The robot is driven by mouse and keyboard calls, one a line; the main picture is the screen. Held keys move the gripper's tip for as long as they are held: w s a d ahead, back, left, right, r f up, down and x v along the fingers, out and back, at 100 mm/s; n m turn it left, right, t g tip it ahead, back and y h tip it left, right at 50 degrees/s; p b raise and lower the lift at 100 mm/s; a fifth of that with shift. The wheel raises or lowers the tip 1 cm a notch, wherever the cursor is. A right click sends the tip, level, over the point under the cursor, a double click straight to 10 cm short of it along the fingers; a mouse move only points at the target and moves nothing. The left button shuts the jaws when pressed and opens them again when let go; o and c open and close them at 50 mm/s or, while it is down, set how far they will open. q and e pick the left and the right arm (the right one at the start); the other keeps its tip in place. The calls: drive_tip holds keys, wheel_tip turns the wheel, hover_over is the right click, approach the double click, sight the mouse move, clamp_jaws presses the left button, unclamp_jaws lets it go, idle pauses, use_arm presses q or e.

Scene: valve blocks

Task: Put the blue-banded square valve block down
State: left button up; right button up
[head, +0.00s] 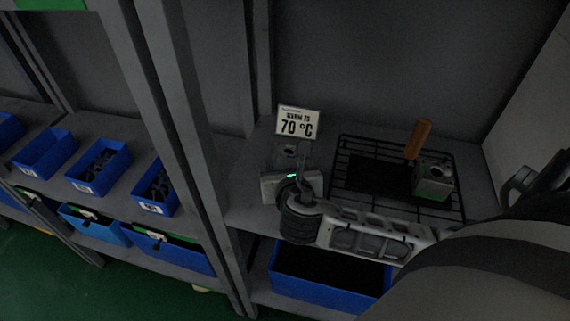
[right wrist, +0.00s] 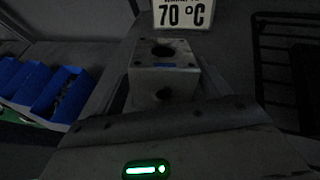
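The blue-banded square valve block (right wrist: 164,78) is a grey cube in the right wrist view. It has a hole in its top, another in its near face, and a small blue mark at its upper edge. In the head view the block (head: 287,154) shows just beyond my right gripper (head: 290,173), under the sign. The gripper's fingers flank the block on both sides and appear shut on it. The block looks upright; its underside is hidden, so I cannot tell whether it touches the shelf. My left gripper is not in view.
A sign reading 70 °C (head: 298,122) stands behind the block. To the right, a black wire rack (head: 345,160) holds a green-banded block (head: 433,187) and something with a brown handle (head: 418,139). A shelf post (head: 190,130) stands left. A blue bin (head: 320,288) sits below.

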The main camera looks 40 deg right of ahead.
drive_tip(key=shift+w+r, duration=0.1)
drive_tip(key=shift+r, duration=0.2)
drive_tip(key=v, duration=1.2)
idle(0.3)
